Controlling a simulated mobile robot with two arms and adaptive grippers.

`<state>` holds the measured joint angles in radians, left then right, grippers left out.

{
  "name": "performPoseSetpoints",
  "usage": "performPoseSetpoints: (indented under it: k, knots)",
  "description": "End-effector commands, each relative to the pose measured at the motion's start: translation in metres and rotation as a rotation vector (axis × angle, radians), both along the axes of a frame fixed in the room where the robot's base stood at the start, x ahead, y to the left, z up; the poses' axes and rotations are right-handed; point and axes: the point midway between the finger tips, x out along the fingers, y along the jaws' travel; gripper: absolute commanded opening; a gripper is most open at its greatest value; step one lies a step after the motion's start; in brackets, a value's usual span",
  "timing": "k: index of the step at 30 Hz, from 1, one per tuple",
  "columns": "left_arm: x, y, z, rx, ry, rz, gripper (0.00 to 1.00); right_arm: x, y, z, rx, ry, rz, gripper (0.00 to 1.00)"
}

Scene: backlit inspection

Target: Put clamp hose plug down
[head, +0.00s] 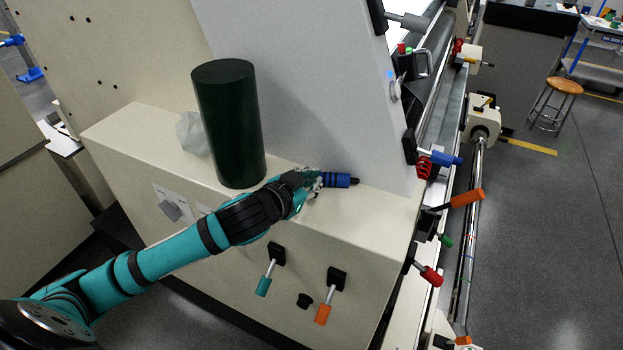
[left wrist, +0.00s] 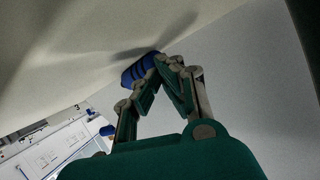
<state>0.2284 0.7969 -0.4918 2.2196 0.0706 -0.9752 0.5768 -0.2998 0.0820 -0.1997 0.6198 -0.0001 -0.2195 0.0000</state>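The clamp hose plug (head: 337,180) looks like a short blue cylinder with dark bands and a dark tip. It lies level, just over or on the cream ledge (head: 375,208), close to the grey upright panel; whether it touches the ledge is unclear. My left gripper (head: 314,181) reaches in from the left, at the plug's left end. In the left wrist view its fingers (left wrist: 162,66) draw together at the blue plug (left wrist: 138,70), and they appear shut on its end. The plug's gripped end is partly hidden by the fingers. My right gripper is not in view.
A tall dark green cylinder (head: 228,120) stands on the ledge behind my left forearm, with a pale crumpled item (head: 192,133) beside it. The grey panel (head: 300,80) rises behind the plug. Coloured handles stick out on the right. The ledge right of the plug is clear.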

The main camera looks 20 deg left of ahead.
Motion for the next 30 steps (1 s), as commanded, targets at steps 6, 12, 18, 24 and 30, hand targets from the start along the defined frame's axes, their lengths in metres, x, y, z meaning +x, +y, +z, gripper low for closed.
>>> performPoseSetpoints:
  k: [6,12,18,24,30]
  knots:
    - [0.0000,0.0000,0.0003,0.000,0.000,0.000,0.23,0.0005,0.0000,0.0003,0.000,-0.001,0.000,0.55]
    - [0.0000,0.0001,0.0006,0.000,0.000,0.000,0.49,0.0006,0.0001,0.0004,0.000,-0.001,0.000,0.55]
    - [0.0001,0.0000,0.0007,0.000,0.000,0.000,0.75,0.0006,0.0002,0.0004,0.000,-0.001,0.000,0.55]
    - [0.0001,0.0000,0.0007,0.000,0.000,0.000,0.87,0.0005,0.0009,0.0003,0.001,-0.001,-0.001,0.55]
    - [0.0001,0.0001,0.0031,0.001,-0.001,-0.001,0.87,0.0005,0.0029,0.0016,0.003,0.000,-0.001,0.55]
